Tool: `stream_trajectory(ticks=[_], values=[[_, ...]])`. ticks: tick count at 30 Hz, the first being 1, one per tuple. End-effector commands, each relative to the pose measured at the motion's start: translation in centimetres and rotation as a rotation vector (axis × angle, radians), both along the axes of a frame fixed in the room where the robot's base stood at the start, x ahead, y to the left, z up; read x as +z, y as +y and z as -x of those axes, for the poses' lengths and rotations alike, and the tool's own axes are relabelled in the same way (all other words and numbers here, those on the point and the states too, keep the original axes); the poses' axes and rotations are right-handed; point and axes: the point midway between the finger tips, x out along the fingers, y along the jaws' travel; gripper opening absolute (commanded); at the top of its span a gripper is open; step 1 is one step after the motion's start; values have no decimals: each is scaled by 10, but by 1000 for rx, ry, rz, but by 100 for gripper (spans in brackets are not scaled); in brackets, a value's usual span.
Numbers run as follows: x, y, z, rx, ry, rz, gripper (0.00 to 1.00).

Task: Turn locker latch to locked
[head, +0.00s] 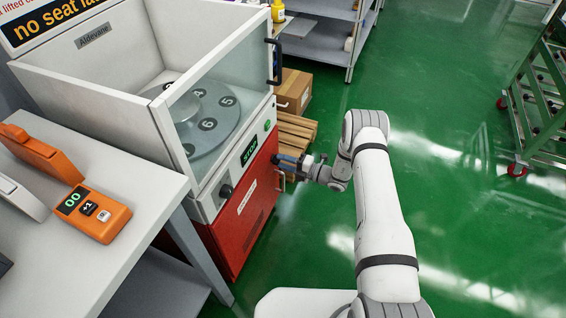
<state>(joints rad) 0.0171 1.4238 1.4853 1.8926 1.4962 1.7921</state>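The red locker door (237,217) forms the lower front of the white machine and looks shut. No latch is clearly visible; the area at the fingertips is small and partly covered by the gripper. Whether the fingers are open or shut does not show.
Above the door is a panel with a black knob (226,191) and a green display (249,151). A clear guard (240,80) encloses a numbered turntable. A table (120,262) with an orange device (95,213) stands left. Cardboard boxes (293,92) stand behind.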

Motion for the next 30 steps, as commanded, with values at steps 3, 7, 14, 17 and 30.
stream_trajectory(ticks=[3,7,14,17,30], values=[[0,8,-3,0,-1,-1,35],[0,11,-4,0,0,0,35],[0,10,-4,-1,-1,0,30],[0,10,-4,-1,-1,0,21],[0,11,-4,0,-20,7,5]])
